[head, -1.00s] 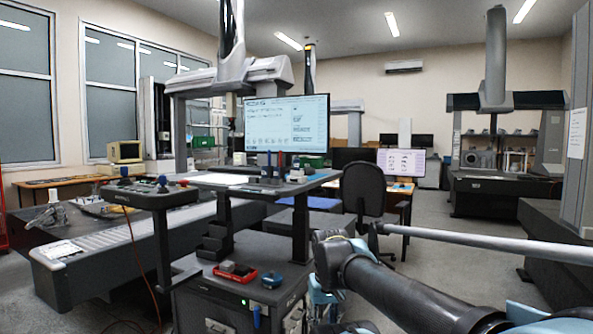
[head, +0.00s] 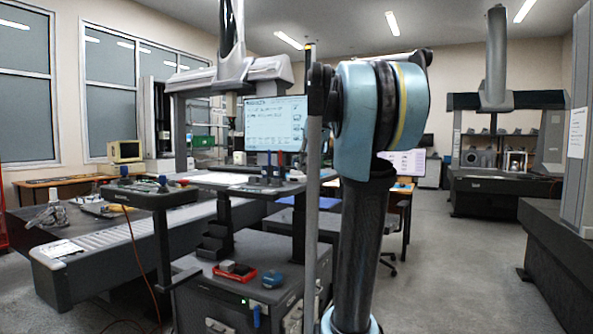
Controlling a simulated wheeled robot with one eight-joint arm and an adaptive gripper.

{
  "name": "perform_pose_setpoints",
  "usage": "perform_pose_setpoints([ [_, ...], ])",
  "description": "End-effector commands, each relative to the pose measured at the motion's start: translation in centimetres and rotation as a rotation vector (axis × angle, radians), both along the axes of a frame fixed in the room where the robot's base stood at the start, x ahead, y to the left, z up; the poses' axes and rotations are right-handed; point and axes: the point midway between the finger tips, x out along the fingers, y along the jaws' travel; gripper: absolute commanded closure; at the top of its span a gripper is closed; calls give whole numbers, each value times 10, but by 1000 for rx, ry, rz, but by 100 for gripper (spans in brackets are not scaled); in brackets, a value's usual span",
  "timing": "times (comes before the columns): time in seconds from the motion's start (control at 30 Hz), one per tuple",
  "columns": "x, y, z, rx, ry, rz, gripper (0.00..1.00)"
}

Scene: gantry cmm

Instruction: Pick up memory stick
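I cannot make out a memory stick for certain in the head view. A small red tray (head: 249,279) with dark and grey items in it sits on top of the dark cabinet (head: 205,292). A small blue object (head: 273,279) lies just right of the tray; it is too small to identify. My gripper is not in view. Only links of my arm show, standing upright right of the cabinet.
A raised desk with a monitor (head: 276,122) stands behind the cabinet. A control console (head: 150,195) stands on a post at left, with a red cable hanging to the floor. A long granite-like bed (head: 60,275) lies left. The floor at right (head: 455,270) is clear.

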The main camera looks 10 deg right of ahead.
Motion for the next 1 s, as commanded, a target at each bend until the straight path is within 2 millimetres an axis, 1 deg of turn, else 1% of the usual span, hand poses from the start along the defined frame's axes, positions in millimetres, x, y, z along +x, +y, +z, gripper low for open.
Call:
perform_pose_setpoints([
  [0.03,16,-4,19,5,-8,25,68],
  [0.2,59,-13,70,20,-38,126,68],
  [0.3,82,-20,97,28,-58,185,68],
  [0.4,102,-27,119,35,-79,239,68],
  [0.5,117,-33,136,39,-97,284,68],
  [0.6,128,-37,147,43,-111,318,68],
  [0.77,136,-40,154,46,-123,345,68],
  [0.87,138,-38,150,47,-125,350,68],
  [1.0,142,-32,132,47,-125,351,68],
])
